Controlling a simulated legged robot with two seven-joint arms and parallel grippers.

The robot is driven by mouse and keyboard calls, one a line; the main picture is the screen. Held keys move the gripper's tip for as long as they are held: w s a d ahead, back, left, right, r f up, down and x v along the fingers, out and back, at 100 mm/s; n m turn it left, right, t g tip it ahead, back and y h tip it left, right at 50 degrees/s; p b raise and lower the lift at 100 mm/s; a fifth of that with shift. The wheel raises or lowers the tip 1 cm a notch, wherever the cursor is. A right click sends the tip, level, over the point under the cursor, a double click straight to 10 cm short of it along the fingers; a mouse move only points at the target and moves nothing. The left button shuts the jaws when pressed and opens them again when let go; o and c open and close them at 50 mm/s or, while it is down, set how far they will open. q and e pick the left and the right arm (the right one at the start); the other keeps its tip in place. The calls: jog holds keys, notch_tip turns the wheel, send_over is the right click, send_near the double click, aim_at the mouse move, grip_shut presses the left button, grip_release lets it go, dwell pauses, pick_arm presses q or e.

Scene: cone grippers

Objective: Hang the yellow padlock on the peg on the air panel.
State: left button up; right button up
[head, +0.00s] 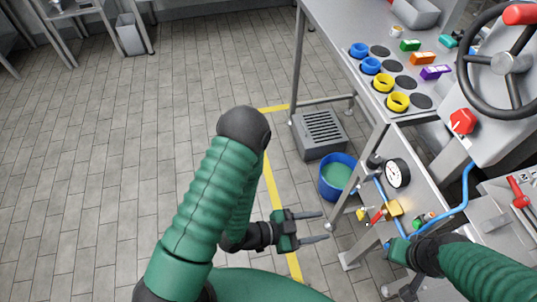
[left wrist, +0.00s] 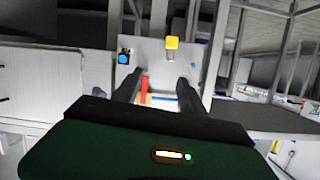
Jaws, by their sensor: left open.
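The yellow padlock (left wrist: 172,42) shows in the left wrist view near the top centre, its shackle at the lower side of its body in the picture. In the head view a small yellow piece (head: 361,213) at the panel's left side looks like it. My left gripper (head: 326,227) is open and empty, left of the panel and apart from it; its fingers (left wrist: 158,88) frame the red lever in the left wrist view. The air panel (head: 419,185) carries a gauge, a brass valve and blue pipe. I cannot make out the peg. My right gripper (head: 402,272) is partly hidden at the panel's lower edge.
A red lever (head: 376,216) sits on the brass valve (head: 391,209) beside the small yellow piece. A blue bucket (head: 338,177) and a grey grated box (head: 322,134) stand on the floor behind my left gripper.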

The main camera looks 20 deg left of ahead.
pick_arm(q)
jog(key=w+a+r+n+g+y+p, duration=0.35)
jog(key=a+r+n+y+p, duration=0.25)
jog(key=a+r+y+p, duration=0.8)
jog(key=s+a+r+n+g+h+p, duration=0.1)
jog(key=s+a+r+n, duration=0.1)
jog(key=r, duration=0.4)
jog(key=s+a+r+n+g+h+p, duration=0.1)
jog(key=s+a+r+n+g, duration=0.1)
jog(key=s+r+n, duration=0.1)
notch_tip(320, 180, up, 3)
jog(key=shift+s+a+f+n, duration=0.1)
jog(key=shift+s+a+n, duration=0.2)
jog(key=shift+s, duration=0.5)
pick_arm(e)
jog(key=w+v, duration=0.2)
jog(key=v, duration=0.6)
jog(key=w+r+v, duration=0.1)
jog(key=w+v, duration=0.1)
jog(key=v, duration=0.7)
pick_arm(q)
jog(key=shift+s, duration=0.1)
pick_arm(e)
jog(key=shift+s+r, duration=0.15)
jog(key=shift+s, duration=0.05)
